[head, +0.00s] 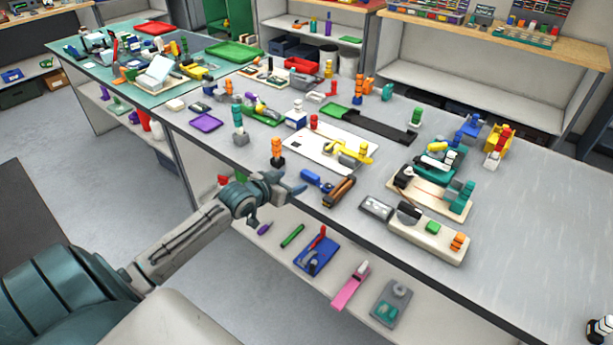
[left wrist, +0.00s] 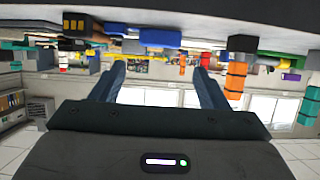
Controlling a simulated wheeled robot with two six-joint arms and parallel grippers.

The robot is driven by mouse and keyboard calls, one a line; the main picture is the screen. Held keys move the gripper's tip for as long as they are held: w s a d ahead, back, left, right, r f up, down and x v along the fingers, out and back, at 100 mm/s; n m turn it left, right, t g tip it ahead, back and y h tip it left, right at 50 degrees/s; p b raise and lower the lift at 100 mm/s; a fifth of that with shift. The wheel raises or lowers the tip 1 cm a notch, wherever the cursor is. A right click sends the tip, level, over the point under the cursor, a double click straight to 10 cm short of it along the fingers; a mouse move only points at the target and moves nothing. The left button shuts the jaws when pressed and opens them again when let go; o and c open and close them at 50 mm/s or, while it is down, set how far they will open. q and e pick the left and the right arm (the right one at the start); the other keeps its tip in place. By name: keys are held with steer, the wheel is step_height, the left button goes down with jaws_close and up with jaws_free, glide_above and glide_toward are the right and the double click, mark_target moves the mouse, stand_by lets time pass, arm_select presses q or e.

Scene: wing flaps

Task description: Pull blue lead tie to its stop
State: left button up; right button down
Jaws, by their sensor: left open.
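A small blue piece (head: 314,179) lies near the table's front edge, beside a brown and dark block (head: 340,191). I cannot tell for sure that it is the blue lead tie. A blue shape also shows upside down in the left wrist view (left wrist: 160,38), beyond my fingers. Another blue part (head: 468,129) stands farther back on the right. My left gripper (head: 303,183) is at the table's front edge, just left of the near blue piece. Its two fingers are spread in the left wrist view (left wrist: 160,70), with nothing between them. My right gripper is not in view.
An orange stack (head: 277,150) stands close behind my left gripper. A white board with a yellow part (head: 346,151) lies beyond. Fixtures on a beige base (head: 428,242) lie to the right. A lower shelf (head: 275,240) holds several tools. The table's right side (head: 540,220) is largely clear.

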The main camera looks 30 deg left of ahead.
mark_target(308, 175)
arm_select(q)
steer(key=p+x, duration=0.1)
steer(key=x, duration=0.7)
steer(key=shift+w+d, duration=0.1)
steer(key=shift+w, duration=0.1)
steer(key=shift+w+f, duration=0.3)
steer(key=shift+w, duration=0.05)
